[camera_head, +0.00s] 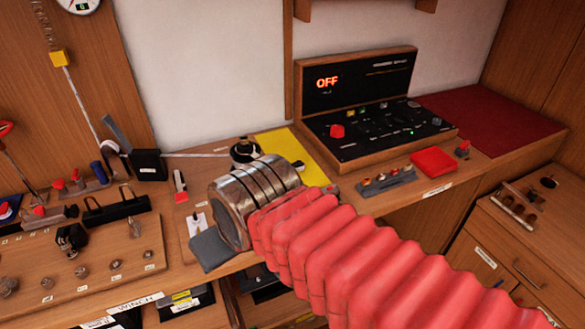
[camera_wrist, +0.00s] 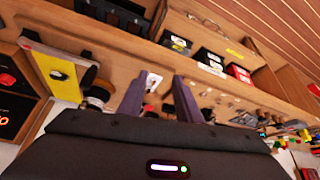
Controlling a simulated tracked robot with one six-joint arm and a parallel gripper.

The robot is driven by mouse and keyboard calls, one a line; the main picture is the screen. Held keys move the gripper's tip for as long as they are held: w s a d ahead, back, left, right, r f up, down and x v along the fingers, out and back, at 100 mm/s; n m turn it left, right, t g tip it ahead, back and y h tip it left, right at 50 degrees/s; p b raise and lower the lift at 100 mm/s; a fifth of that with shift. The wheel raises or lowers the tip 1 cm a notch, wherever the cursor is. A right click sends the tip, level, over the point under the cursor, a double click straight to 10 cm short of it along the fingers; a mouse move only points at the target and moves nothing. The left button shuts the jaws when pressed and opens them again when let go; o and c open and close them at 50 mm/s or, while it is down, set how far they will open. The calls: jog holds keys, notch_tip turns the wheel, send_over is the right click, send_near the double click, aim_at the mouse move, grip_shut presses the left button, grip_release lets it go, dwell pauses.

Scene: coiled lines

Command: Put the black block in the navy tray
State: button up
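My gripper (camera_wrist: 158,92) shows two purple-grey fingers standing apart in the wrist view, with nothing held between them. Behind the gap are wooden bench surface and a small white card. In the head view my red sleeved arm crosses the bench from lower right, and its fingers are not clearly seen. A black box-shaped piece (camera_head: 148,164) with a white label stands on the bench, left of my arm's end. I cannot tell whether it is the black block. I cannot make out a navy tray for certain; a small blue item (camera_head: 6,210) is at the left edge.
A yellow mat (camera_head: 285,146) lies behind my arm. A control console (camera_head: 355,105) reading OFF stands right of it. A red pad (camera_head: 433,161) is in front. A wooden board (camera_head: 80,265) with metal knobs lies at left. Labelled boxes (camera_head: 187,302) sit on a shelf below.

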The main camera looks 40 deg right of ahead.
jog(key=shift+o, duration=1.4)
jog(key=shift+w+d+r, duration=0.1)
jog(key=shift+w+r, duration=0.05)
jog(key=shift+o, duration=0.8)
jog(key=shift+w+d+r+m, duration=0.15)
jog(key=shift+w+m, duration=0.15)
jog(key=shift+m, duration=0.1)
jog(key=w+d+r+m+g, duration=0.1)
jog(key=w+d+r+m, duration=0.1)
jog(key=w+d+m, duration=0.55)
jog(key=w+d+r+m+g, duration=0.1)
jog(key=w+d+r+m, duration=0.1)
jog(key=w+d+m, duration=0.6)
jog(key=w+d+f+m+y, duration=0.1)
jog(key=d+f+m, duration=0.2)
jog(key=d+m, duration=0.4)
jog(key=w+d+f+m+y, duration=0.1)
jog(key=d+f+m, duration=0.2)
jog(key=d, duration=1.5)
jog(key=m, duration=0.3)
jog(key=shift+w+f+m+y, duration=0.25)
jog(key=shift+m+y, duration=0.05)
jog(key=shift+m, duration=0.05)
jog(key=shift+d, duration=0.1)
